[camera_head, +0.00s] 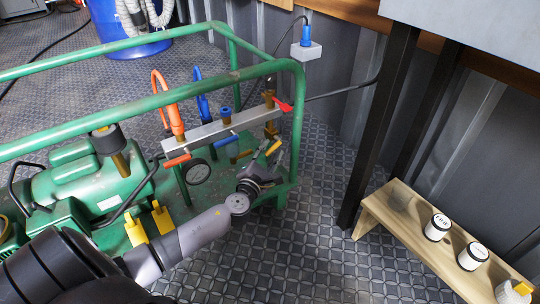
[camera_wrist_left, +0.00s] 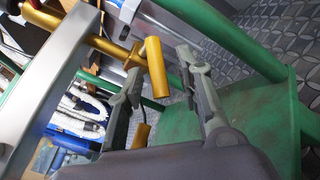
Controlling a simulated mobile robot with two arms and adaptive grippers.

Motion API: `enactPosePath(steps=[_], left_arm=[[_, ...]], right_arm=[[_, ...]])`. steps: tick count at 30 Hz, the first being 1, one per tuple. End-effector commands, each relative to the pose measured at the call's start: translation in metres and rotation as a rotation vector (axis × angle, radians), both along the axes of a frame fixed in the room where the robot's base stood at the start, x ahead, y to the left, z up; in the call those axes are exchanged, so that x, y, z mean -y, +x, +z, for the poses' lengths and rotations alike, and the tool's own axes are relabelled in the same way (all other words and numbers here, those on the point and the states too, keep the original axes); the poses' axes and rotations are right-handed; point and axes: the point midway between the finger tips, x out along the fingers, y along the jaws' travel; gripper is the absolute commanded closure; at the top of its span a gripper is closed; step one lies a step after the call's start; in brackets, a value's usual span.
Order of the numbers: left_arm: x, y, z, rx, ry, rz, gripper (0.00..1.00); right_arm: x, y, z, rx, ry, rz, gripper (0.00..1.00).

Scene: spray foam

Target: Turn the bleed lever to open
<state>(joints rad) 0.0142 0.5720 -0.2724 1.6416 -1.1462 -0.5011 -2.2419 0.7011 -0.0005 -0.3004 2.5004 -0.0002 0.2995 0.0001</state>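A grey manifold bar (camera_head: 215,131) is mounted on the green compressor frame. Its right end carries brass fittings (camera_head: 271,129) and a red lever (camera_head: 284,104). Which part is the bleed lever is not clear. My left gripper (camera_head: 269,158) is just below that end, its fingers pointing up and right. In the left wrist view the manifold (camera_wrist_left: 50,82) runs down the left side, with a brass valve stem and a short brass cylinder (camera_wrist_left: 156,68) near the fingertips. The gripper (camera_wrist_left: 163,78) is open, its fingers apart and empty. My right gripper is not in view.
The green frame's top rail (camera_head: 180,91) and corner post (camera_head: 297,125) stand close around the manifold. A gauge (camera_head: 197,171) and orange and blue hoses are left of the gripper. A wooden bench (camera_head: 397,211) with jars stands at right; the floor between is clear.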

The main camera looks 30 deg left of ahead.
Motion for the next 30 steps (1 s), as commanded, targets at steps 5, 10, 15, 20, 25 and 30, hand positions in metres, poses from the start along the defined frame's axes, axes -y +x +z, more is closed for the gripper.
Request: enactPosePath(steps=[5,10,15,20,25,30], left_arm=[[-0.0011,0.0062,0.0004,0.001,-0.001,-0.001,0.67],[-0.0011,0.0061,0.0005,0.0,0.0,-0.001,0.67],[-0.0012,0.0059,0.0004,0.0,-0.001,-0.001,0.76],[-0.0011,0.0058,0.0003,0.0,-0.001,0.0,0.87],[-0.001,0.0057,0.0003,0.0,-0.001,-0.001,0.98],[-0.0009,0.0056,0.0,0.0,-0.001,-0.001,1.0]], right_arm=[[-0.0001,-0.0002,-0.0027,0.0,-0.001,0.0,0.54],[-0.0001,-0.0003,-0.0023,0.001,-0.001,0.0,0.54],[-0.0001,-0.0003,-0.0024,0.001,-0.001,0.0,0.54],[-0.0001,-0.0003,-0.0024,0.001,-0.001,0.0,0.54],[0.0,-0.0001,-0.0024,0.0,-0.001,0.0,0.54],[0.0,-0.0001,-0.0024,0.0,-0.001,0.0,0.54]])
